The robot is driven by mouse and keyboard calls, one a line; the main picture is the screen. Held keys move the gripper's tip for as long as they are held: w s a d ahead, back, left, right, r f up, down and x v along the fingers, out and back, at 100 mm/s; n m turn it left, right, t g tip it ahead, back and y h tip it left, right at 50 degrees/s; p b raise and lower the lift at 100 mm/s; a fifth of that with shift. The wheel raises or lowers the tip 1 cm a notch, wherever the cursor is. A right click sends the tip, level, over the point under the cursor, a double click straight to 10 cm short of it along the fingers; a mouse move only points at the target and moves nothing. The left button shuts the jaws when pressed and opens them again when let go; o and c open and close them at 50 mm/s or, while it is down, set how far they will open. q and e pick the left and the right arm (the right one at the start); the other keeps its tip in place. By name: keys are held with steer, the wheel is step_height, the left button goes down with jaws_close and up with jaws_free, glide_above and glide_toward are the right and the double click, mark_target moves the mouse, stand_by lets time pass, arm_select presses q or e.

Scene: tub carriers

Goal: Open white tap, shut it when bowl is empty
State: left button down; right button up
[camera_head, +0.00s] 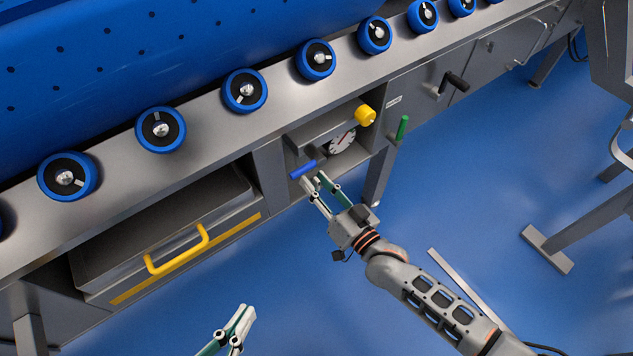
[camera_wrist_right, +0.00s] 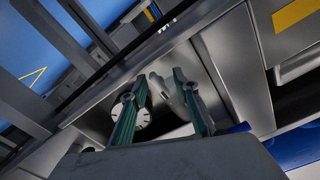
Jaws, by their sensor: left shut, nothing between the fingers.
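My right gripper (camera_head: 313,180) is open at the recess under the bench, beside a blue handle (camera_head: 303,169). In the right wrist view its fingers (camera_wrist_right: 157,84) stand apart, with a pale grey piece between or behind them. I cannot tell whether that piece is the white tap or whether the fingers touch it. No clearly white tap shows in the head view; the gripper may cover it. My left gripper (camera_head: 246,312) is shut and empty, low in the head view and away from the bench. No bowl can be made out.
A round dial (camera_head: 342,140) sits in the recess and also shows in the right wrist view (camera_wrist_right: 143,118). A yellow knob (camera_head: 365,116), a green handle (camera_head: 402,128) and a black handle (camera_head: 455,82) are nearby. A drawer with a yellow handle (camera_head: 178,253) is left. Blue floor is open in front.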

steer(key=v, duration=1.1)
steer(key=shift+s+d, duration=0.25)
steer(key=shift+s, duration=0.05)
